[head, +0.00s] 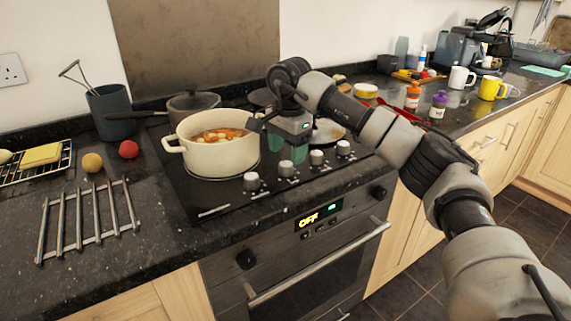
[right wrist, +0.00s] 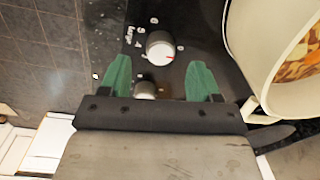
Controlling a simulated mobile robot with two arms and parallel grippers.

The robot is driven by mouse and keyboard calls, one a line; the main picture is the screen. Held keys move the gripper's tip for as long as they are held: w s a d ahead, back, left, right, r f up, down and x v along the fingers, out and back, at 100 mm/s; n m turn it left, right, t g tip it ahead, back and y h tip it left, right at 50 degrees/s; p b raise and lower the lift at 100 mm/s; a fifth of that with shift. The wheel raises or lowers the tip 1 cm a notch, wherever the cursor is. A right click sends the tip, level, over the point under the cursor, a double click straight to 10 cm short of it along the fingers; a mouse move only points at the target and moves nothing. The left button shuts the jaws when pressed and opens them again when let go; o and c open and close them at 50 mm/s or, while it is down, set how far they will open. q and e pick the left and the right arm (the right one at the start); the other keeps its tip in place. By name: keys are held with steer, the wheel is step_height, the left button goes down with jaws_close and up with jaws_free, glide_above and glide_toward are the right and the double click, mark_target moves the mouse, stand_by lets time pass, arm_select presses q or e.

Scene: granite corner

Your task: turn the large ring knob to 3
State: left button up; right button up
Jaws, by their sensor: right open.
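A row of several silver hob knobs stands along the hob's front. A knob (right wrist: 160,47) beside the printed word "Large" shows in the right wrist view, with a red mark at its lower right edge; it appears to be the leftmost knob (head: 251,182) in the head view. The printed numbers are too small to read surely. My right gripper (head: 287,150) is open and empty above the row, pointing down. Its green fingers (right wrist: 158,65) lie either side of the view's middle, apart from the Large knob. Another knob (right wrist: 145,90) shows between them. My left gripper is out of view.
A cream pot (head: 208,155) of stew stands just behind the knobs, close to the gripper. A dark saucepan (head: 190,103) and a frying pan (head: 328,131) stand behind. The oven handle (head: 320,262) runs below. A metal rack (head: 88,220) lies left.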

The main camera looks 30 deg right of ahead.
mark_target(287, 164)
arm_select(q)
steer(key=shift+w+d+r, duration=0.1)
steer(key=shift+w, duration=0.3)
arm_select(e)
steer(key=shift+w+f, duration=0.1)
steer(key=shift+f, duration=1.95)
steer(key=shift+c, duration=0.4)
